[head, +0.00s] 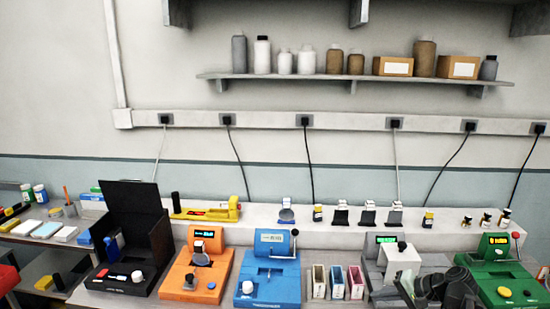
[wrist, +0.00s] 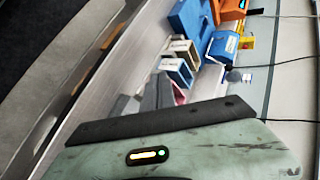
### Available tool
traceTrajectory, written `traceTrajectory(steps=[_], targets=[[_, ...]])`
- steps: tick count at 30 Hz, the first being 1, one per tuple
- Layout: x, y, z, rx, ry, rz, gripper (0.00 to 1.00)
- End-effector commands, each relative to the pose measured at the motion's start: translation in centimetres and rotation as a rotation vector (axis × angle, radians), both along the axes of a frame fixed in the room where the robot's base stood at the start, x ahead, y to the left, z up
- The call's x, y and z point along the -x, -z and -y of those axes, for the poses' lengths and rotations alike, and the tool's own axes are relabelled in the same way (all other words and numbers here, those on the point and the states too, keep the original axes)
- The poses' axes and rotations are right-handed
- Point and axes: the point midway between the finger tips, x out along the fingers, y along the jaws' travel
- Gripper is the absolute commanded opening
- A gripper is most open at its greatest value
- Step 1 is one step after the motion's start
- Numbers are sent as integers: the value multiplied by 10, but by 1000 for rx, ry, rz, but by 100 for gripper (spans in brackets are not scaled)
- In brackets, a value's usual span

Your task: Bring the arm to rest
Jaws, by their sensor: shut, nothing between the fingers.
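My gripper (head: 448,288), dark and jointed, is at the bottom right in the head view. It is shut and empty, low in front of the grey module (head: 374,270) and left of the green module (head: 497,273). Its fingertips are hard to make out. In the wrist view a worn grey-green body (wrist: 200,150) with a dark bar and a small lit display fills the bottom; I cannot tell whether it is mine.
The bench holds an orange module (head: 197,270), a blue module (head: 268,275), an open black case (head: 134,225) and narrow bins (head: 337,283). A yellow device (head: 218,213) and small parts stand on the back ledge. Bottles and boxes line the wall shelf (head: 300,76).

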Motion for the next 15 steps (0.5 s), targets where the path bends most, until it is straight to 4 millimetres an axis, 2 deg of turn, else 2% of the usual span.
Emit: traceTrajectory(steps=[1,3,6,9,15], targets=[[1,18,-42,87,-95,-60,0],[7,42,-81,217,-206,-137,0],[18,64,-121,389,-337,-213,0],[28,77,-148,538,-438,-260,0],[42,87,-184,796,-592,-306,0]])
